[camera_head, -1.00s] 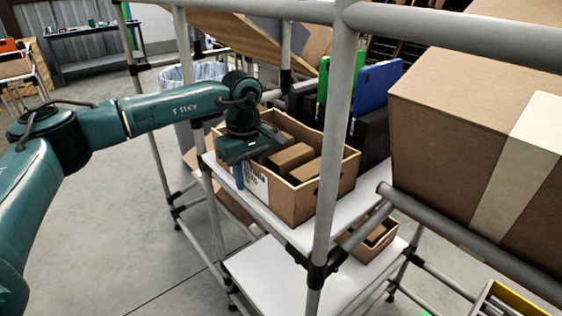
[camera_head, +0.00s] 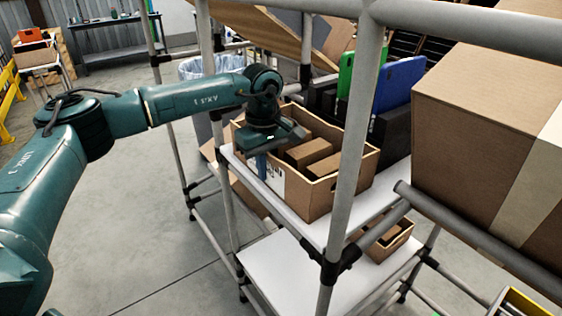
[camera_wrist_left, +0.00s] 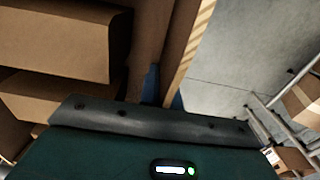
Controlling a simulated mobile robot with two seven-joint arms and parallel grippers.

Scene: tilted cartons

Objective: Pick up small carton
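An open-topped brown carton (camera_head: 330,195) stands on the white upper shelf, with several small closed brown cartons (camera_head: 307,151) inside. These also show at the left of the left wrist view (camera_wrist_left: 50,40). My left gripper (camera_head: 262,166) points down at the open carton's left wall. In the left wrist view its two blue fingers (camera_wrist_left: 165,93) sit close together, one on each side of the wall's pale top edge (camera_wrist_left: 195,45), and appear shut on it. The fingertips are hidden there. My right gripper is out of view.
A grey rack post (camera_head: 352,150) stands in front of the shelf (camera_head: 300,226). A smaller open box (camera_head: 390,243) sits lower right. A large carton (camera_head: 480,130) fills the right. Black bins with green and blue panels (camera_head: 400,85) stand behind.

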